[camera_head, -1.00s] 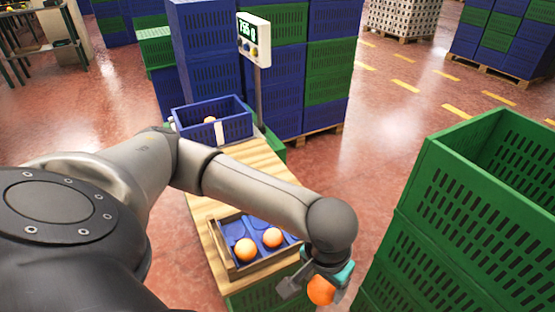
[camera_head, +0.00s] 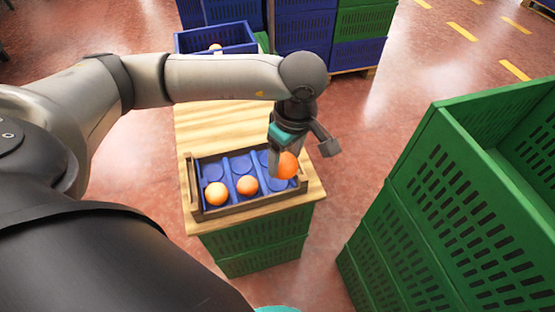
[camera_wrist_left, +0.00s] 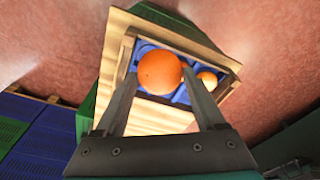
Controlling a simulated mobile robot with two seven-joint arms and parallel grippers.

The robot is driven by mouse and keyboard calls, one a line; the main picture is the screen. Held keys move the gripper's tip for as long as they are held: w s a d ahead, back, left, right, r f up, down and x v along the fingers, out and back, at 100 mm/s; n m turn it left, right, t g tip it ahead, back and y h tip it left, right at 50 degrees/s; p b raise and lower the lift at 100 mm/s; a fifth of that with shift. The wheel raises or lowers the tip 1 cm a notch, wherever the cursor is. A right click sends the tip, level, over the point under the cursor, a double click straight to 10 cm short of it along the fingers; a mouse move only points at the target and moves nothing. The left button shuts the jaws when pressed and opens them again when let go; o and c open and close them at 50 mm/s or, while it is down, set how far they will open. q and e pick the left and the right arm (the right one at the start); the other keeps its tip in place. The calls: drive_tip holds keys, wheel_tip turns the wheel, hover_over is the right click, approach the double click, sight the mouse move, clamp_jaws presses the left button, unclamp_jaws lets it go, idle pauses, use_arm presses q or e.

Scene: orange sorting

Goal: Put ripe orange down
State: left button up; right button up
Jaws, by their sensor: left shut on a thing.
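My left gripper (camera_head: 280,152) is shut on a ripe orange (camera_head: 286,166) and holds it over the right end of the wooden tray (camera_head: 240,207). The held orange also shows between the fingers in the left wrist view (camera_wrist_left: 159,73). The tray has blue round hollows. Two other oranges lie in its front hollows, one at the left (camera_head: 216,193) and one in the middle (camera_head: 247,185). The held orange hides part of the right hollows. I cannot tell whether it touches the tray. My right gripper is not in view.
The tray stands on a wooden board (camera_head: 205,122) on green crates (camera_head: 255,240). A blue crate (camera_head: 190,42) with an orange in it stands behind. Tall green crates (camera_head: 415,190) rise at the right, with a strip of red floor between.

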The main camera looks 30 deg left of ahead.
use_arm(q)
drive_tip(key=w+a+r+n+g, duration=0.1)
drive_tip(key=w+a+r+n, duration=0.25)
drive_tip(key=n, duration=1.05)
drive_tip(key=n+h+b, duration=0.2)
drive_tip(key=n+b, duration=0.4)
drive_tip(key=n, duration=0.3)
hover_over(277, 185)
wheel_tip(277, 185, down, 12)
drive_tip(key=shift+w+a+f+g+b, duration=0.15)
drive_tip(key=shift+w+f+b, duration=0.1)
drive_tip(key=shift+f, duration=0.3)
drive_tip(key=shift+w+d+f+g+b, duration=0.15)
drive_tip(key=shift+f+b, duration=0.1)
drive_tip(key=shift+f, duration=0.25)
drive_tip(key=shift+a+f+b, duration=0.1)
drive_tip(key=shift+f+b, duration=0.35)
drive_tip(key=shift+f, duration=0.85)
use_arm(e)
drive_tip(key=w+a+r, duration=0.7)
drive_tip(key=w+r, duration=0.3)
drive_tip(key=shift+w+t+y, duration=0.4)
use_arm(q)
drive_tip(key=shift+f, duration=0.15)
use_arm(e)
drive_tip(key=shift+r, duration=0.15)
